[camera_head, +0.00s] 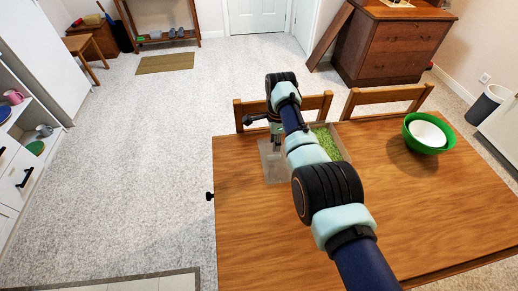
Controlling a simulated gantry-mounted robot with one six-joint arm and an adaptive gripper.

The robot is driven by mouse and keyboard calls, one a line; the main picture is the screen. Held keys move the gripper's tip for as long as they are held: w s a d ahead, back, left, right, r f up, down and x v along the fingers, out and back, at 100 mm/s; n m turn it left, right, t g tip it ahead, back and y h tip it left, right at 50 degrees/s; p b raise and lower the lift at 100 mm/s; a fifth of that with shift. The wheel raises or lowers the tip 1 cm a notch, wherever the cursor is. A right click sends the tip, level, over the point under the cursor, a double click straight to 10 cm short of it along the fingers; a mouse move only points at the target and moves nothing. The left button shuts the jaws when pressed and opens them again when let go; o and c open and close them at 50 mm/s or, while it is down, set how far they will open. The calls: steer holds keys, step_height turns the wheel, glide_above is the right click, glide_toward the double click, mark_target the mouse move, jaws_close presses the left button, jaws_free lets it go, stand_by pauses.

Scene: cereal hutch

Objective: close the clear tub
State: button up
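The clear tub (334,141) stands on the wooden table near its far edge, with green contents inside. A flat, see-through panel (272,163) lies at the tub's left side; it looks like its lid, folded out, though my arm hides where they meet. My gripper (276,142) is above this panel, pointing down, at the left of the tub. The fingers are small and partly dark here, so I cannot tell whether they are open or touch the panel. My arm covers the middle and near part of the tub.
A green bowl (427,142) with a white bowl (428,133) in it sits at the table's right. Two wooden chair backs (313,105) rise behind the far edge. The table's near left part (255,235) is clear.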

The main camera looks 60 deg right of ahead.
mark_target(274, 156)
steer(key=shift+s+f, duration=0.15)
steer(key=shift+f, duration=0.1)
steer(key=shift+f+b, duration=2)
steer(key=shift+b, duration=0.15)
steer(key=shift+f, duration=0.1)
steer(key=shift+f+b, duration=1.1)
steer(key=shift+f, duration=0.15)
steer(key=shift+r, duration=0.15)
